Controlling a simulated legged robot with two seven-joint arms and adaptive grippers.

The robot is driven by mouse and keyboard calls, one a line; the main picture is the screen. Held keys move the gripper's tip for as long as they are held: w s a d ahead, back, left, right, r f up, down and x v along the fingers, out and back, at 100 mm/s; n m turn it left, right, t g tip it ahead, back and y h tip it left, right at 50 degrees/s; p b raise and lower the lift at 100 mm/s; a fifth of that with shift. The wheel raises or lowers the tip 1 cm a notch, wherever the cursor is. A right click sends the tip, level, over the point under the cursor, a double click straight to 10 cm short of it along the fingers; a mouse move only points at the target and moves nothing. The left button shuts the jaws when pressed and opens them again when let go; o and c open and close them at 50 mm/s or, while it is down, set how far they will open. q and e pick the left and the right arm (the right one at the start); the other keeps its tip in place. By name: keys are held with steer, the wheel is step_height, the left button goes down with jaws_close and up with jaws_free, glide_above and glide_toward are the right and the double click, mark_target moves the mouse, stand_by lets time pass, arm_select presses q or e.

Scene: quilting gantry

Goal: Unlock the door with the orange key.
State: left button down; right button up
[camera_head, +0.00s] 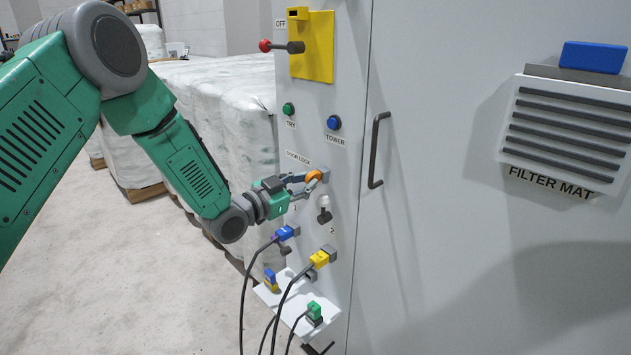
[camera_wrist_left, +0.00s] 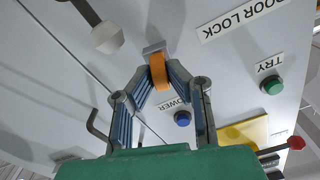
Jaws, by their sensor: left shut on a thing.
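The orange key (camera_head: 313,176) is at the grey door lock (camera_head: 325,173) under the DOOR LOCK label. My left gripper (camera_head: 309,180) is shut on the key, with one finger on each side of it. In the left wrist view the orange key (camera_wrist_left: 158,72) stands between the fingertips of my left gripper (camera_wrist_left: 158,84), against the grey lock block (camera_wrist_left: 154,47). The key's tip and the lock's slot are hidden, so I cannot tell how deep it sits. The cabinet door (camera_head: 450,250) with its dark handle (camera_head: 378,150) looks closed. My right gripper is not in view.
A white-tipped dark switch (camera_head: 324,208) sits just below the lock. Blue (camera_head: 286,233) and yellow (camera_head: 320,259) cabled plugs are lower down. Green TRY (camera_head: 288,109) and blue TOWER (camera_head: 334,122) buttons and a red-knobbed lever (camera_head: 280,46) are above. Wrapped stacks (camera_head: 220,120) stand behind my arm.

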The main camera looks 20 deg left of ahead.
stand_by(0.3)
arm_select(q)
steer(key=shift+m+b, duration=0.75)
steer(key=shift+m, duration=1.35)
steer(key=shift+m+b, duration=1)
steer(key=shift+m, duration=0.9)
